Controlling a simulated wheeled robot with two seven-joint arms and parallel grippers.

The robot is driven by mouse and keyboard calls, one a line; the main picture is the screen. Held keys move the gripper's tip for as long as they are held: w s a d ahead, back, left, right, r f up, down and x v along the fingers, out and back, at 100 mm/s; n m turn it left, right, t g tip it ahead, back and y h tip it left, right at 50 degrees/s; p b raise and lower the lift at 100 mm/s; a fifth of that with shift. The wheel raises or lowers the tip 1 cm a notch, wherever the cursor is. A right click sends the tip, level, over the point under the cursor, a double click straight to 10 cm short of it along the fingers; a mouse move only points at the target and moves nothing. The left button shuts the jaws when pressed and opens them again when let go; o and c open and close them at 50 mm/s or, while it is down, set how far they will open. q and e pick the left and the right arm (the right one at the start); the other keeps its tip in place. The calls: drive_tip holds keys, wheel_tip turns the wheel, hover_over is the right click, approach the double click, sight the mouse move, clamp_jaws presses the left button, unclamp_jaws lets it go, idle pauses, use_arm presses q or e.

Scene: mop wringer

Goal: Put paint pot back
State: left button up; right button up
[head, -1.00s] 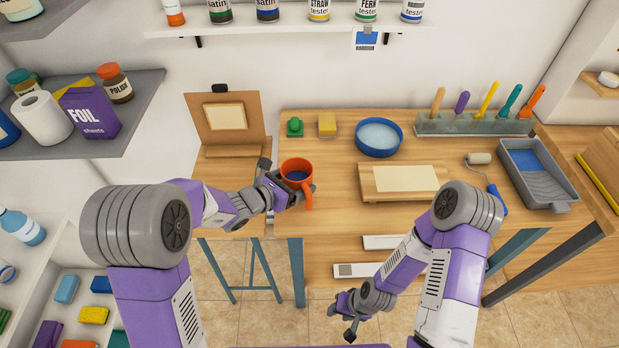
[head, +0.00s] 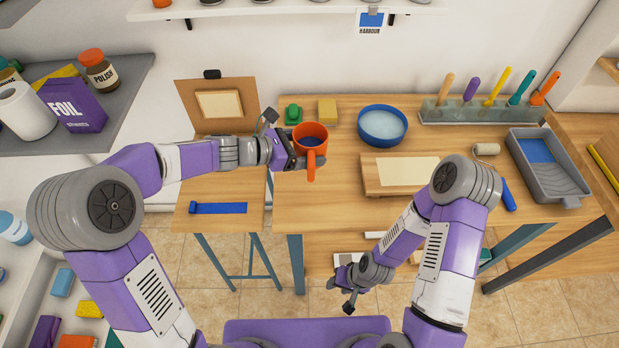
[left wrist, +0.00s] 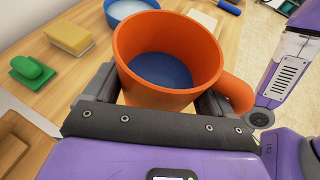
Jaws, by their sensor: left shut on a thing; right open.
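An orange pot (head: 311,140) with a handle and a dark blue inside is held upright in my left gripper (head: 292,155). In the left wrist view the pot (left wrist: 167,62) sits between both fingers of the left gripper (left wrist: 165,100), its handle to the right. In the head view it is over the left part of the workbench (head: 335,215); I cannot tell its height above the top. My right gripper (head: 346,288) is open and empty, low in front of the bench.
A wall shelf (head: 290,9) with pots is cut off at the top, with a blue card marked HARBOUR (head: 371,22) below it. The grey shelf (head: 130,100) is at left.

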use_arm(q)
wheel_tip(320, 180, down, 10)
drive_tip(key=b, duration=0.4)
drive_tip(key=shift+r, duration=0.2)
drive_tip(key=o, duration=1.1)
drive_tip(key=shift+f, duration=0.15)
drive_tip(key=shift+a, duration=0.2)
drive_tip(key=p+v, duration=0.2)
drive_tip(key=v, duration=0.3)
drive_tip(key=shift+a, duration=0.4)
drive_tip(key=shift+s+a+r, duration=0.3)
drive_tip(key=shift+s+a, duration=0.05)
drive_tip(key=shift+a, duration=0.25)
